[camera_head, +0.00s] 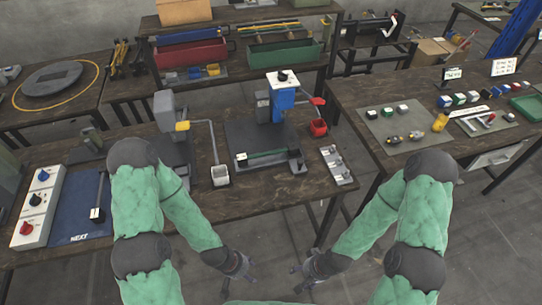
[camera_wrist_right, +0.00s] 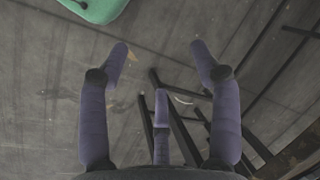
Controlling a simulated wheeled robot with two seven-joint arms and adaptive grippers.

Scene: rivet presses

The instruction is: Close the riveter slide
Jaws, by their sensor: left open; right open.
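A riveter with a blue and white head (camera_head: 283,97) stands on a dark base plate (camera_head: 245,136) at the centre of the workbench. A green bar (camera_head: 265,156), which may be its slide, lies along the front of the plate and ends at a small dark block (camera_head: 297,160). My left gripper (camera_head: 250,274) is open and empty in front of the bench.
A control box (camera_head: 37,207) and a blue mat (camera_head: 78,215) lie at the left. A second table (camera_head: 380,95) is at the right.

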